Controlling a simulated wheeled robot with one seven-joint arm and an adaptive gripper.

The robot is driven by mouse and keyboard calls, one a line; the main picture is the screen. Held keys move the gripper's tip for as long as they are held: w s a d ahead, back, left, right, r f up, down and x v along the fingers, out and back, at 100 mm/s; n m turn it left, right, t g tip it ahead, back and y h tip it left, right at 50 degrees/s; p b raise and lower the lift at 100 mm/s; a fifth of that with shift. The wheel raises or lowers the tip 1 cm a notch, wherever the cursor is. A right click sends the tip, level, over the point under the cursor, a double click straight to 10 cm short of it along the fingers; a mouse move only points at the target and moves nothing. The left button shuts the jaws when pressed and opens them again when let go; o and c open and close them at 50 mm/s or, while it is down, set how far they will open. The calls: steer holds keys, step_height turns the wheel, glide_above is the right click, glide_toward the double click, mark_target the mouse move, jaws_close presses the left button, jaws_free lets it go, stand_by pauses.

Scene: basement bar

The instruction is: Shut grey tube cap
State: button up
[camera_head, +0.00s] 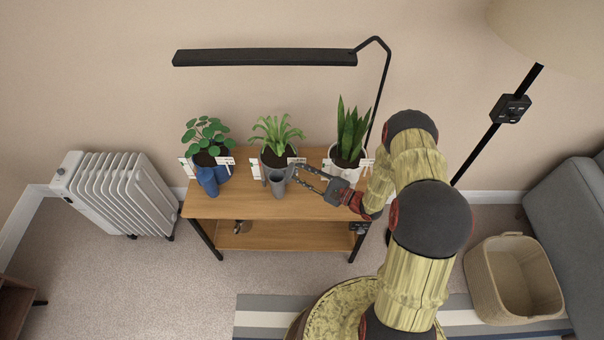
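A grey tube (278,188) stands upright on the wooden table, in front of the middle potted plant (277,133). Its top end is beside my gripper's fingertips. The cap is too small here to make out, and I cannot tell its angle. My gripper (295,174) reaches in from the right, with its two fingers spread apart and nothing visible between them. The fingertips are close to the right side of the grey tube's top; I cannot tell whether they touch it.
A blue tube (208,182) stands before the left plant (206,135). The right plant (351,130) has white items at its pot. White labels flank the pots. A black lamp bar (265,57) hangs above. The table's (240,207) front strip is clear.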

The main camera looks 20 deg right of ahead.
jaws_close()
stand_by(0.3)
